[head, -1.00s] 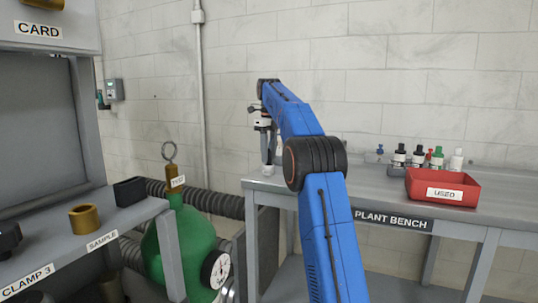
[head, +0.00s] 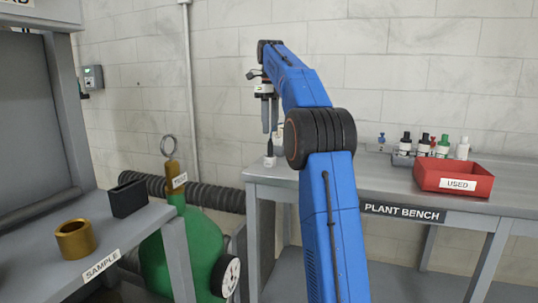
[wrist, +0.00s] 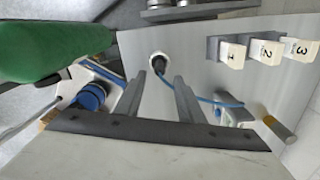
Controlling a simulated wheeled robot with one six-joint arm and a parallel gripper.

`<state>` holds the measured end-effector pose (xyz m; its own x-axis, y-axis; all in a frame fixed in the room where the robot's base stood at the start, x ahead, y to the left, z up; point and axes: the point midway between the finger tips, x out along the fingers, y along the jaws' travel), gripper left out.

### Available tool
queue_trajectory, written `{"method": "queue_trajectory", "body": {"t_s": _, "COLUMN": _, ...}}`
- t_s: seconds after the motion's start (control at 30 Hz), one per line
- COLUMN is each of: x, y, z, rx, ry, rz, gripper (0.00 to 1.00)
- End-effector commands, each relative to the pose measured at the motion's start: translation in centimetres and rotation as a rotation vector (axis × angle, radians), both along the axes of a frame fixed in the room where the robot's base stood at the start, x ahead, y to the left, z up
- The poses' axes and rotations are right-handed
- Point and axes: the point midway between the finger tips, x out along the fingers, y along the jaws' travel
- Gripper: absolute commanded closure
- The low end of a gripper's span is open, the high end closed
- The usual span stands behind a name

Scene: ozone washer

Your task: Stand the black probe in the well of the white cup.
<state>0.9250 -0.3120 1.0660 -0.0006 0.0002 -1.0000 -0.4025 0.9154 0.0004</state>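The white cup (head: 270,162) stands on the left end of the plant bench. The black probe (head: 270,148) stands upright in it, its dark top showing above the rim. In the wrist view the probe's round dark end (wrist: 159,66) sits inside the cup's pale rim (wrist: 153,57), with a blue cable (wrist: 205,101) running off to the right. How deep the probe sits is hidden. My gripper (head: 269,131) is above the probe, pointing down. In the wrist view its two fingers (wrist: 160,80) are apart with nothing between them, clear of the probe.
On the plant bench (head: 330,184) a red USED tray (head: 455,179) and several small bottles (head: 423,146) stand to the right. Numbered blocks (wrist: 265,50) show in the wrist view. A green tank (head: 198,240) stands left of the bench.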

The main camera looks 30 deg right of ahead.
Motion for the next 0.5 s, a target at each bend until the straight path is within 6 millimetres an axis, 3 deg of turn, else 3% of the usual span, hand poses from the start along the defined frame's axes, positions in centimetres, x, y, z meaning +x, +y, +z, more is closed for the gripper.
{"method": "queue_trajectory", "body": {"t_s": 0.27, "x": -0.6, "y": 0.6, "z": 0.3, "rx": -0.002, "ry": -0.005, "rz": 0.035, "gripper": 0.65}}
{"method": "queue_trajectory", "body": {"t_s": 0.5, "x": -4.4, "y": 4.8, "z": 0.4, "rx": -0.024, "ry": -0.047, "rz": 0.341, "gripper": 0.65}}
